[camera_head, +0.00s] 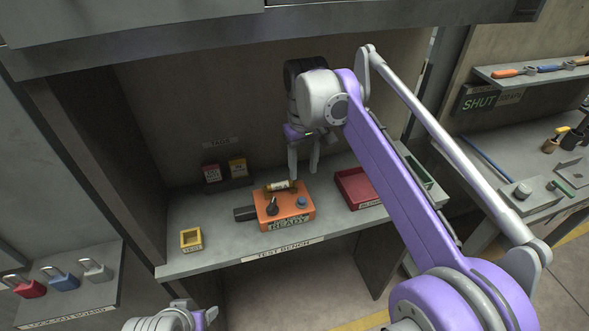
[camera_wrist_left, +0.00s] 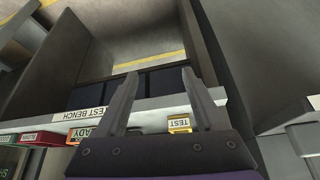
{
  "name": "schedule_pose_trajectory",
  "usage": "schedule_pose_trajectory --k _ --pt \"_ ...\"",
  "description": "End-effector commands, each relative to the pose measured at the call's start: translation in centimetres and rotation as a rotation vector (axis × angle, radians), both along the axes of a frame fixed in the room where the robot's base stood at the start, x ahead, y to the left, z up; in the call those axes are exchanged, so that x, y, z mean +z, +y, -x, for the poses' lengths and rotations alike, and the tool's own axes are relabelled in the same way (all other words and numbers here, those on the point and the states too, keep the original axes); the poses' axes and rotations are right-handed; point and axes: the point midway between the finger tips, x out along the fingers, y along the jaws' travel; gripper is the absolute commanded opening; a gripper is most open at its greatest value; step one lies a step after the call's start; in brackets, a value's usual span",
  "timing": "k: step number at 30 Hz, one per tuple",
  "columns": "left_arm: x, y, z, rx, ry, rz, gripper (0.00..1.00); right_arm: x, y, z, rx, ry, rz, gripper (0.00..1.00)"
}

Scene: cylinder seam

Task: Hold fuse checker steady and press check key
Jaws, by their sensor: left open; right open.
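The fuse checker (camera_head: 285,222) is an orange box marked READY on the test bench. On its top are a fuse (camera_head: 280,186), a dark knob (camera_head: 272,207) and a blue round key (camera_head: 301,202). Part of the checker (camera_wrist_left: 82,133) shows in the left wrist view, beyond my left gripper. My right gripper (camera_head: 304,172) is open and empty, pointing down above the checker's back right part. Contact cannot be told. My left gripper (camera_wrist_left: 160,73) is open and empty, away from the checker; its tip end shows at the bottom of the head view.
On the test bench (camera_head: 215,249), a yellow tray (camera_head: 190,240) stands left and a red tray (camera_head: 357,189) right of the checker. A dark block (camera_head: 244,213) adjoins its left side. Padlocks (camera_head: 64,277) lie on the left board. Upright walls flank the bench; its front left is clear.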

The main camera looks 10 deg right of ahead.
Motion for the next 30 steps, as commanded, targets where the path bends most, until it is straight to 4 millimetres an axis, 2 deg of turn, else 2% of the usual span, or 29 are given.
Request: schedule_pose_trajectory --k 5,8,18,24,30 --pt "0.8 -0.2 -0.8 0.042 0.014 0.025 0.7 0.0 0.0 0.0 0.0 0.0 0.0 0.5" --pt "2.4 -0.6 -2.5 0.131 0.042 0.073 0.7 0.0 0.0 0.0 0.0 0.0 0.0 0.5" --pt "9.0 -3.3 -11.8 0.689 0.207 0.294 0.7 0.0 0.0 0.0 -0.001 -0.001 0.0 0.5" --pt "11.4 -5.4 -17.3 1.057 0.287 0.373 0.7 0.0 0.0 0.0 -0.001 -0.001 0.0 0.5" --pt "12.4 -7.7 -21.8 1.404 0.335 0.408 0.7 0.0 0.0 0.0 -0.001 -0.001 0.0 0.5"
